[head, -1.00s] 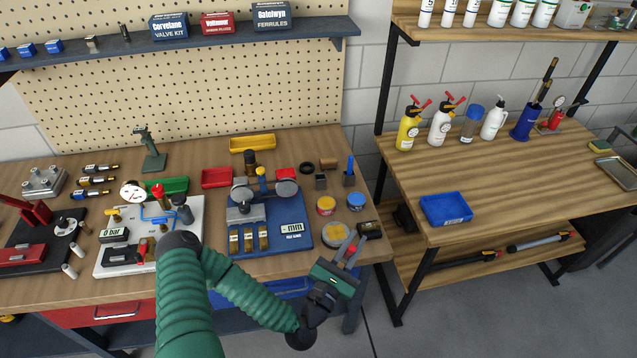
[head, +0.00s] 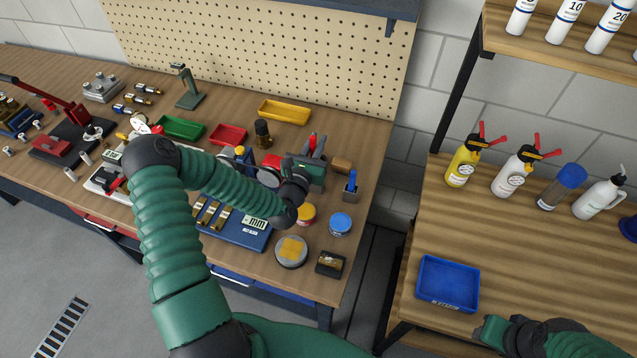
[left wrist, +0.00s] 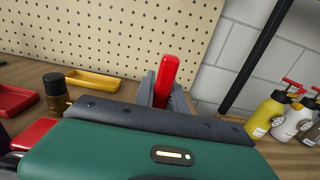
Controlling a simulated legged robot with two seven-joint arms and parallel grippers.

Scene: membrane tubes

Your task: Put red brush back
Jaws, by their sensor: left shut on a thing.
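The red brush shows as a red handle (head: 312,141) between the fingers of my left gripper (head: 313,148). In the left wrist view the red handle (left wrist: 166,78) stands upright between the two grey fingers (left wrist: 167,92). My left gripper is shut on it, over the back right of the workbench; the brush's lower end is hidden. A small grey holder (head: 350,195) with a blue brush (head: 352,179) stands just right of the gripper. No empty holder shows; the gripper hides the bench behind it. My right gripper (head: 490,330) is at the lower right, its fingers not clear.
A brown block (head: 341,166) lies behind the holder. A blue tray (head: 448,283) is on the right bench. A gap separates the benches.

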